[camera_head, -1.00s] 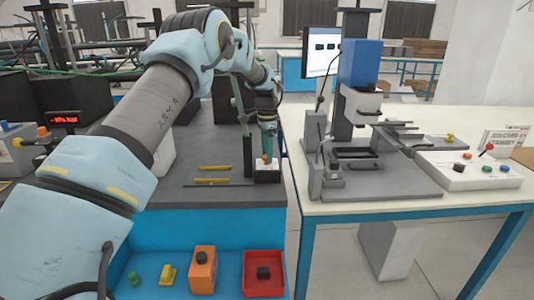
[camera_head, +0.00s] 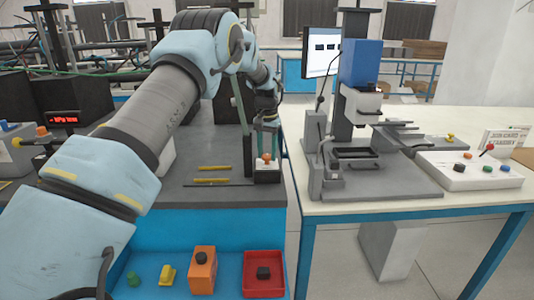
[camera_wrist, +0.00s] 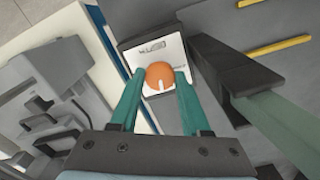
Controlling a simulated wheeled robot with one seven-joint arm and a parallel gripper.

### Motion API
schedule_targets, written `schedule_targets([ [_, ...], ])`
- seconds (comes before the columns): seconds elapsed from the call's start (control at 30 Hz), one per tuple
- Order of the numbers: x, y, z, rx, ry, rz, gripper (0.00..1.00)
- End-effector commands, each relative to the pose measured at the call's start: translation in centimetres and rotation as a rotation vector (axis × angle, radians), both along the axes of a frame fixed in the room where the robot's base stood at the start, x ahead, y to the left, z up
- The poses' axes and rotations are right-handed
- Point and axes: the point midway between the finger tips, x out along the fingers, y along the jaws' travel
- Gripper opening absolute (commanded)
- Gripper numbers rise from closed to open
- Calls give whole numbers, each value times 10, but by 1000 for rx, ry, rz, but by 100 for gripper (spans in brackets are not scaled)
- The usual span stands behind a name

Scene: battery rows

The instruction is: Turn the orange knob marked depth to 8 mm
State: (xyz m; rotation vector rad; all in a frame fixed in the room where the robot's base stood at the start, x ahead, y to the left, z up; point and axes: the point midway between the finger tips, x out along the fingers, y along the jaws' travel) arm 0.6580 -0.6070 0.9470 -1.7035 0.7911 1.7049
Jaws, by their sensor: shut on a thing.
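The orange knob (camera_wrist: 159,74) sits on a white-topped box (camera_wrist: 172,50) with dark printing, too small to read. It has a pale mark on the side facing my wrist. In the head view the knob (camera_head: 266,157) is on top of the small box (camera_head: 268,175) at the right edge of the grey bench. My gripper (camera_wrist: 158,82) has its two green fingers on either side of the knob, shut on it. In the head view my gripper (camera_head: 267,150) points down onto the knob from above.
A dark upright post (camera_head: 247,155) stands close to the left of the box. Yellow rods (camera_head: 212,168) lie on the bench to the left. A gap separates the bench from the white table (camera_head: 410,207) with a press. A blue tray in front holds several coloured parts.

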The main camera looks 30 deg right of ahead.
Motion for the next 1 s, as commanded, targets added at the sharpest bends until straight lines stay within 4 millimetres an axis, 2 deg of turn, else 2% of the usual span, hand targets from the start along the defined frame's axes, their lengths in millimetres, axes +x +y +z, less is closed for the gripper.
schedule_targets([
  [0.3, 0, -1, 1, -1, -1, 139, 0],
  [0.9, 0, -1, 1, -2, -2, 172, 0],
  [0.93, 0, -1, 1, -2, -2, 172, 50],
  [1.0, 0, -1, 1, -2, -2, 172, 58],
])
